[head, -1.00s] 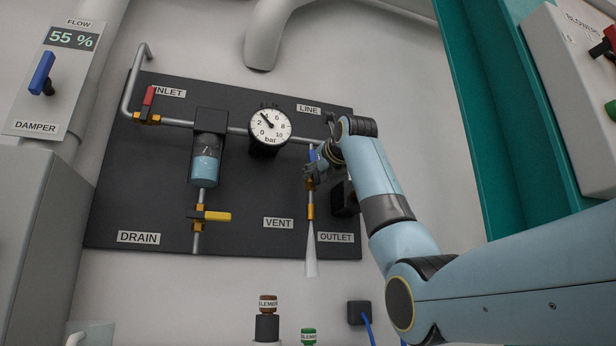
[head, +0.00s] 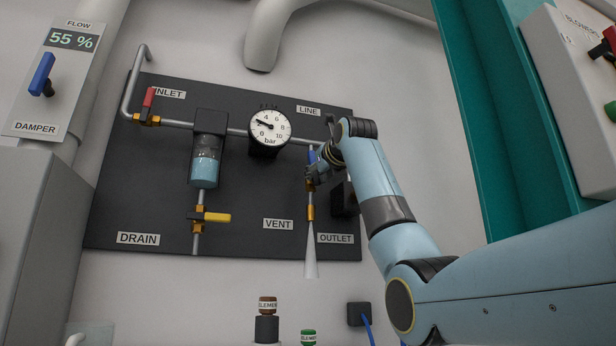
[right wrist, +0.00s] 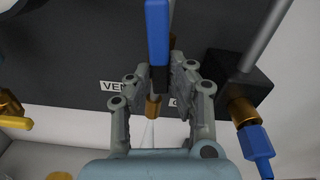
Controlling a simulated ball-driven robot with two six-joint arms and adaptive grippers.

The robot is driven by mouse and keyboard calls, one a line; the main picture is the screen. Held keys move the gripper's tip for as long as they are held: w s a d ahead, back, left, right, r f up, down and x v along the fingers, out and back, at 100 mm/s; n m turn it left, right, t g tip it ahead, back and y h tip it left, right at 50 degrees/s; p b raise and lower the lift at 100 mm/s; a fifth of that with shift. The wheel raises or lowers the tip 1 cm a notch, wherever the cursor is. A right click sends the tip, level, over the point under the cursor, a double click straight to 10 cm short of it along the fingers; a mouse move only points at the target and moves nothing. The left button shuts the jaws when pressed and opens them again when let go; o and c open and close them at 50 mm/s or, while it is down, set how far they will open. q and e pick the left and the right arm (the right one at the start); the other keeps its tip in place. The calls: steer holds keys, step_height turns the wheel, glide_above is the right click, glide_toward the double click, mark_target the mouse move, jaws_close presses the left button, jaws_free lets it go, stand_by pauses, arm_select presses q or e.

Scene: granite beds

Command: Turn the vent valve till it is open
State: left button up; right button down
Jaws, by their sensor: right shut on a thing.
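The vent valve (head: 311,183) sits on a vertical pipe above the VENT label, with a brass body and a blue lever (right wrist: 158,35). The lever points upward, roughly along its pipe. My right gripper (head: 313,168) is at this lever; in the right wrist view its two fingers (right wrist: 162,80) are shut on the lever's lower, dark part. In the head view the fingers partly hide the lever. A pale cone-shaped plume (head: 311,262) comes out below the vent's brass end. The gauge (head: 270,127) needle points between 2 and 4 bar. My left gripper is not in view.
The red inlet lever (head: 149,97) and yellow drain lever (head: 217,217) are farther left on the dark panel (head: 130,205). A teal frame (head: 480,120) stands at right.

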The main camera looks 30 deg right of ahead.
steer(key=c, duration=1.4)
jaws_free()
steer(key=shift+s+f, duration=0.1)
steer(key=shift+s, duration=0.05)
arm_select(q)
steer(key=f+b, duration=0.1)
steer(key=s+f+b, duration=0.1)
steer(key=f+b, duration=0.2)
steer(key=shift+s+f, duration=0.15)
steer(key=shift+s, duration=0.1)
arm_select(e)
steer(key=v, duration=0.5)
steer(key=shift+s+a, duration=0.2)
steer(key=shift+s, duration=0.15)
step_height(320, 180, up, 10)
steer(key=shift+r, duration=0.1)
